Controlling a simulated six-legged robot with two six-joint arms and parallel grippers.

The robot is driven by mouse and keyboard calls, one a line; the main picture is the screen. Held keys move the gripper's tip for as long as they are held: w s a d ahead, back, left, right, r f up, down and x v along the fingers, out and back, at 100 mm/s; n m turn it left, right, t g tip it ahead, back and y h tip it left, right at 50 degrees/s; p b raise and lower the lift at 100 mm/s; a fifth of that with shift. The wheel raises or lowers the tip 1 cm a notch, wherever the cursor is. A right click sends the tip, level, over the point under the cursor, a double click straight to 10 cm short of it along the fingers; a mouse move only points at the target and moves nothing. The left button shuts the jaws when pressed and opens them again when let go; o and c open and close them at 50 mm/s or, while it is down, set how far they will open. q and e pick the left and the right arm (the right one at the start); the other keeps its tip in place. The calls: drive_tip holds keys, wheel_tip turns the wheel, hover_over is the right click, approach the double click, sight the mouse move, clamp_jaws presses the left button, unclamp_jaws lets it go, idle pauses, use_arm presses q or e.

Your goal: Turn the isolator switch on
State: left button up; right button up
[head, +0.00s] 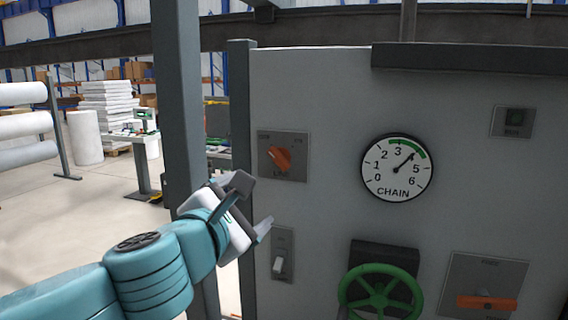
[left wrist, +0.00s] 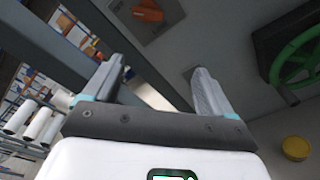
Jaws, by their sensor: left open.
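An orange rotary knob (head: 279,158) sits on a grey plate (head: 303,142) at the panel's upper left, turned at a slant. It also shows at the top of the left wrist view (left wrist: 148,11). A second orange handle (head: 487,302) lies level on a larger plate at the lower right. The small lettering does not show clearly which one is the isolator. My left gripper (head: 252,206) is open and empty, below and left of the upper knob and apart from it. Its two fingers also show in the left wrist view (left wrist: 157,72). My right gripper is not in view.
A white toggle (head: 279,265) sits just below my left gripper. The panel also holds a CHAIN gauge (head: 397,168), a green handwheel (head: 380,292) and a dark green button (head: 515,117). A grey post (head: 180,100) stands left of the panel. A yellow disc (left wrist: 295,148) shows in the left wrist view.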

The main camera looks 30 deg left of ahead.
use_arm(q)
wheel_tip(320, 180, up, 3)
drive_tip(key=s+t, duration=0.1)
drive_tip(key=s, duration=0.1)
approach(277, 161)
drive_tip(key=x, duration=0.8)
drive_tip(key=shift+w, duration=0.3)
drive_tip(key=shift+s+a+r, duration=0.15)
drive_tip(key=shift+s, duration=0.1)
drive_tip(key=shift+w, duration=0.3)
drive_tip(key=c, duration=1.1)
